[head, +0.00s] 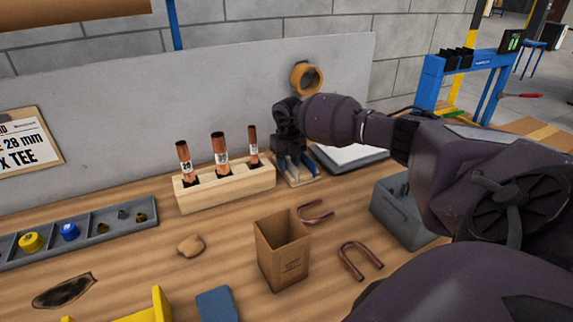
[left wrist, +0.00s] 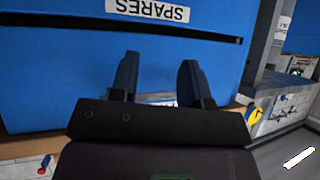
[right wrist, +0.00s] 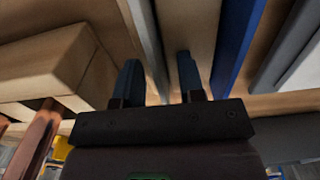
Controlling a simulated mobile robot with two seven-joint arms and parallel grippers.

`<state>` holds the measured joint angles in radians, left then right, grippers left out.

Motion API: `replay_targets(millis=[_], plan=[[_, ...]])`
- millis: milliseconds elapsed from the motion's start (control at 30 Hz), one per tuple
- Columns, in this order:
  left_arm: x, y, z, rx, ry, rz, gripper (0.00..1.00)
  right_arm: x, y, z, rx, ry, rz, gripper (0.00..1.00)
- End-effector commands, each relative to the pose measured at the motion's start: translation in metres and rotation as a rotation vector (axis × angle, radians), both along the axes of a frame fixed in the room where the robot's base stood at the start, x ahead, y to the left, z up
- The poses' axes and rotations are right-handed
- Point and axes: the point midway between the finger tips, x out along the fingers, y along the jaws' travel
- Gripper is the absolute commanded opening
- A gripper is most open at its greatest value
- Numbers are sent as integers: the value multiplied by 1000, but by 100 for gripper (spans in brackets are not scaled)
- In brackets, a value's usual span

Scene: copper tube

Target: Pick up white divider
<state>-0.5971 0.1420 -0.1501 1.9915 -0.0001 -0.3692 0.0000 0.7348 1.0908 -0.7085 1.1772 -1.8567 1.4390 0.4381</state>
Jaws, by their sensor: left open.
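A pale, whitish-grey upright strip, which looks like the white divider (right wrist: 146,38), shows in the right wrist view. It runs down into the gap between the fingers of my right gripper (right wrist: 160,82), which stand apart, one on each side. Contact with it cannot be made out. In the head view my right gripper (head: 291,170) points down over a small wooden stand (head: 301,182) and hides most of what it holds. A blue divider (right wrist: 238,45) stands right of the fingers. My left gripper (left wrist: 160,82) is open and empty before a blue cabinet (left wrist: 60,65).
A wooden block with copper tubes (head: 225,188) stands just left of the stand. A grey tray with a white sheet (head: 350,154) lies to its right. A cardboard box (head: 283,250), copper bends (head: 360,262) and a grey bin (head: 398,212) are nearer. A backboard (head: 180,110) rises behind.

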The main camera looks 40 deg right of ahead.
Motion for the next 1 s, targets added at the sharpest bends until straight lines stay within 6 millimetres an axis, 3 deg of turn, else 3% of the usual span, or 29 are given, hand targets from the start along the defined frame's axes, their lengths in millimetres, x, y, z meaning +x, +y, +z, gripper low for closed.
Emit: replay_targets(millis=[200,433,800,1000], plan=[[0,0,0,1,0,-1,43,0,0,0,0,-1,0,35],[-1,0,0,1,1,0,43,0,0,0,0,-1,0,0],[-5,1,-2,1,9,2,43,0,0,1,0,-1,0,0],[-5,1,-1,1,8,2,43,1,-1,21,-1,-3,0,0]])
